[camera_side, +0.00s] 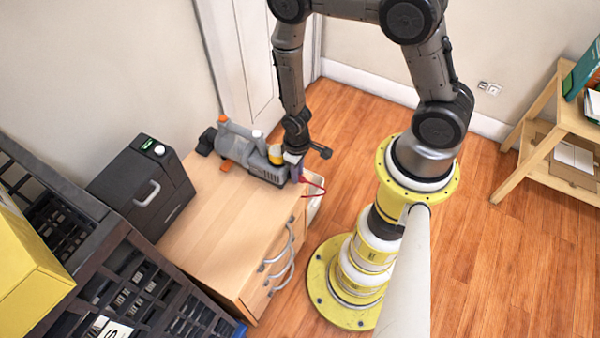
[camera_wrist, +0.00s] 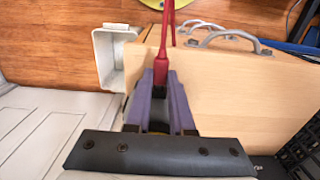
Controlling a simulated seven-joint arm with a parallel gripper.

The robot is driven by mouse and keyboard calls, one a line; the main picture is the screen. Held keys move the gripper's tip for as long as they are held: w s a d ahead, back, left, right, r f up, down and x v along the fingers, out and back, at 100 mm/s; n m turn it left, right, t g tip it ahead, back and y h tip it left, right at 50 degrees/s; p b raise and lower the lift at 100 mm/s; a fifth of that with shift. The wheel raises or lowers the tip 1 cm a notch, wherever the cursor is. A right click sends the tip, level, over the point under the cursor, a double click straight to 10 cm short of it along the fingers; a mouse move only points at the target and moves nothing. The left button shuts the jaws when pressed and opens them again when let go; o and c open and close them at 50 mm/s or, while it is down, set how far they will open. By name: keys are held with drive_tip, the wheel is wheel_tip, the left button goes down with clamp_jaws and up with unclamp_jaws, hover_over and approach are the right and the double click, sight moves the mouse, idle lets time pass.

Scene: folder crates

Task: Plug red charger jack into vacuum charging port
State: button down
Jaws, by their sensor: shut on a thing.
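The red charger jack (camera_wrist: 161,72) sits between the purple fingertips of my gripper (camera_wrist: 161,84), which is shut on it. Its red cable runs up and away in the wrist view and shows as a thin loop (camera_side: 314,188) in the side view. The grey vacuum (camera_side: 238,147), with orange and yellow parts, lies on the wooden cabinet. My gripper (camera_side: 296,173) is at the vacuum's right end in the side view, close to it. The charging port is hidden, and I cannot tell whether the jack touches it.
The wooden cabinet (camera_side: 215,205) has grey handles (camera_side: 282,252) on its front. A black box (camera_side: 142,188) stands at its left. A dark crate (camera_side: 125,285) is nearer the camera. A pale bin (camera_wrist: 108,58) is beside the cabinet. Wooden floor (camera_side: 500,240) is open to the right.

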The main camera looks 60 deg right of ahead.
drive_tip(key=shift+w, duration=0.25)
drive_tip(key=c, duration=0.7)
unclamp_jaws()
wheel_tip(320, 180, up, 14)
